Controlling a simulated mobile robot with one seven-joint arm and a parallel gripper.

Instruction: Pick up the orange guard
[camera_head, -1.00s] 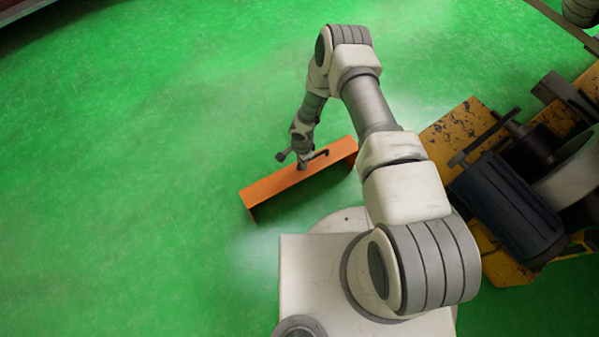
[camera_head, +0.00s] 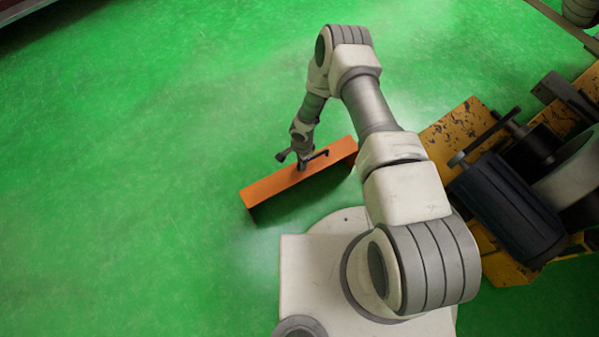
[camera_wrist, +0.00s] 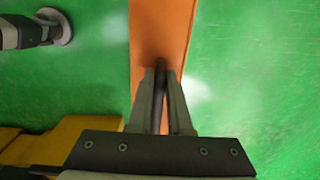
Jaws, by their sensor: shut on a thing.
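The fingers and arm hide part of the handle.
A yellow, worn machine frame (camera_head: 465,130) with a dark motor-like cylinder (camera_head: 508,208) stands at the right. Yellow parts (camera_wrist: 70,140) also show at the lower left of the wrist view. The green floor (camera_head: 130,130) left of the guard is clear.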

